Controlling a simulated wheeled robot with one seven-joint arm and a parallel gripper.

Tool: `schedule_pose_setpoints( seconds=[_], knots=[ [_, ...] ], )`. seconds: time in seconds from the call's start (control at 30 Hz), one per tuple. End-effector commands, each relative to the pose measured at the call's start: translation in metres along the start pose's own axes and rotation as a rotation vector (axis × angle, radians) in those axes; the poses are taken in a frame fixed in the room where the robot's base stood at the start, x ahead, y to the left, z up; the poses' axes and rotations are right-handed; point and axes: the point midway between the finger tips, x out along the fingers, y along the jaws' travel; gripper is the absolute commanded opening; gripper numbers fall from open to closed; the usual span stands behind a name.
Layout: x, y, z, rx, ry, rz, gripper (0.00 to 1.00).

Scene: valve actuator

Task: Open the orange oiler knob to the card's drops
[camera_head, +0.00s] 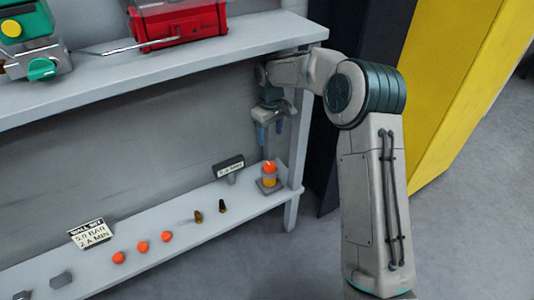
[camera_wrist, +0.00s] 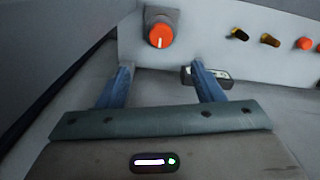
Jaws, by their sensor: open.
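The orange oiler knob (camera_head: 269,168) sits on top of a small grey-based unit with an amber body, at the right end of the lower shelf. In the wrist view the knob (camera_wrist: 160,36) shows from above with a pale mark on its face. My gripper (camera_head: 269,138) hangs above the knob, pointing down, apart from it. In the wrist view my gripper (camera_wrist: 160,75) has its two blue fingers spread, with nothing between them. A small dark-framed card (camera_head: 229,167) stands beside the oiler; its text is too small to read surely.
The upper shelf (camera_head: 180,70) holds a red box (camera_head: 180,22) and a green-handled valve (camera_head: 42,69).

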Motion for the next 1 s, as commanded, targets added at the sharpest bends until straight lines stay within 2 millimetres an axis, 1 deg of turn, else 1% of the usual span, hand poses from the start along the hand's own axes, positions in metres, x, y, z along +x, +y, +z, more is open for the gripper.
schedule_pose_setpoints(
  seconds=[0.07,0.17,0.27,0.37,0.4,0.6,0.7,0.83,1.0],
  knots=[
    [0.003,-0.002,-0.001,-0.005,-0.001,0.0,0.61],
    [0.013,-0.007,-0.004,-0.012,-0.001,-0.001,0.61],
    [0.03,-0.011,-0.006,-0.02,-0.001,-0.002,0.61],
    [0.052,-0.013,-0.007,-0.023,-0.002,-0.002,0.61],
    [0.062,-0.013,-0.007,-0.023,-0.003,-0.002,0.61],
    [0.103,-0.012,-0.006,-0.022,-0.002,-0.002,0.61],
    [0.118,-0.011,-0.006,-0.02,-0.001,-0.001,0.61],
    [0.132,-0.011,-0.006,-0.018,0.0,-0.001,0.61],
    [0.138,-0.01,-0.006,-0.018,0.001,0.0,0.61]
  ],
)
